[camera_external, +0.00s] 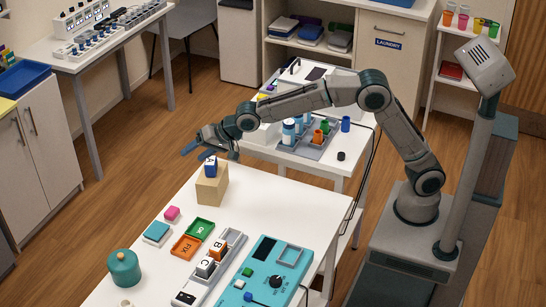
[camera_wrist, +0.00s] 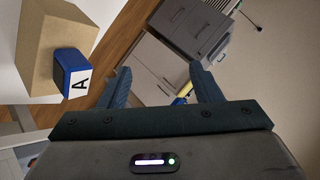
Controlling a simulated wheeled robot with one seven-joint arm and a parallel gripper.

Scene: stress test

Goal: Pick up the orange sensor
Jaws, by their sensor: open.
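A block marked B with orange on it (camera_external: 217,251) stands in the grey rack (camera_external: 233,247) on the white table; it looks like the orange sensor. A block marked C (camera_external: 205,267) stands just in front of it in the same rack. A blue block (camera_external: 210,168), whose white face reads A in the wrist view (camera_wrist: 75,72), rests on a cardboard-coloured box (camera_external: 211,187). My gripper (camera_external: 207,152) is open and empty, above and near the blue block. In the wrist view (camera_wrist: 160,72) the blue block is left of the fingers, outside them. The orange sensor is not in the wrist view.
An orange FIX tray (camera_external: 186,248) and a green OK tray (camera_external: 200,229) lie left of the rack. A blue device (camera_external: 262,271) lies to its right. A teal pot (camera_external: 124,268) stands at the left edge. The table's far right part is clear.

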